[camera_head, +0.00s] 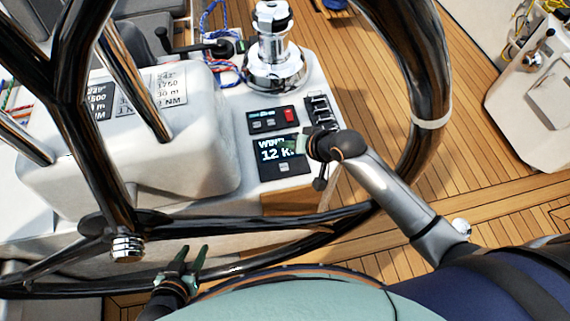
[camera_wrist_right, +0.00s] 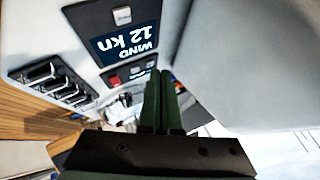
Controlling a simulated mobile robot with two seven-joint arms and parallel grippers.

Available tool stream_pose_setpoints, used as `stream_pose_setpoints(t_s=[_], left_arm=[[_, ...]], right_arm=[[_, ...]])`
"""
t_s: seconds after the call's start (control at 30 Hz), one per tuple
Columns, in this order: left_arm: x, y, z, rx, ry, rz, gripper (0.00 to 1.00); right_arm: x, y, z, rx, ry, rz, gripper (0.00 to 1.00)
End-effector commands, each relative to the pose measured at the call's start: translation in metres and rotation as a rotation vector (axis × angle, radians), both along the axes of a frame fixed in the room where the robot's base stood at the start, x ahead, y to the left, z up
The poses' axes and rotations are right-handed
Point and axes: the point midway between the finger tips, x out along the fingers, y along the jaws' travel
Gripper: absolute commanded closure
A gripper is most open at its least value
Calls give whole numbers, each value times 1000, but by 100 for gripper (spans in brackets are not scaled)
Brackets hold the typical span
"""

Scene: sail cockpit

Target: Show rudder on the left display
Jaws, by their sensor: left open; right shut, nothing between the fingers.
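A small dark display (camera_head: 284,157) on the white console reads "WIND 12 kn". It has a grey button (camera_head: 283,167) below the text. The same display shows upside down in the right wrist view (camera_wrist_right: 127,42), with its button (camera_wrist_right: 121,15) above the text there. I cannot tell whether this is the left display; no rudder reading is legible. My right gripper (camera_head: 303,144) is shut and empty, over the display's upper right corner; whether it touches is unclear. In the right wrist view its fingers (camera_wrist_right: 161,88) are together. My left gripper (camera_head: 191,256) is open and empty beside the wheel's lower rim.
A steering wheel (camera_head: 432,80) frames the console. A panel with a red switch (camera_head: 290,115) lies above the display, with a row of black switches (camera_head: 320,110) to its right. More displays (camera_head: 135,95) sit on the white pod at left. A winch (camera_head: 275,55) stands behind.

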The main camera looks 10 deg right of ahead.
Motion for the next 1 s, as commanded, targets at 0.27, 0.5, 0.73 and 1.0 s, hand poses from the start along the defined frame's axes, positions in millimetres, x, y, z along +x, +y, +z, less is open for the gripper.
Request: stream_pose_setpoints(t_s=[0.27, 0.5, 0.73, 1.0], left_arm=[[0, 0, -1, 0, 2, 0, 55], [0, 0, -10, 0, 1, 0, 55], [-1, 0, -31, 1, 5, 0, 55], [-1, 0, -36, 1, 4, 0, 55]], right_arm=[[0, 0, -14, -1, 2, 1, 100], [0, 0, -53, -1, 0, 1, 100], [0, 0, -79, -1, 0, 1, 100], [0, 0, -88, -1, -2, 3, 100]])
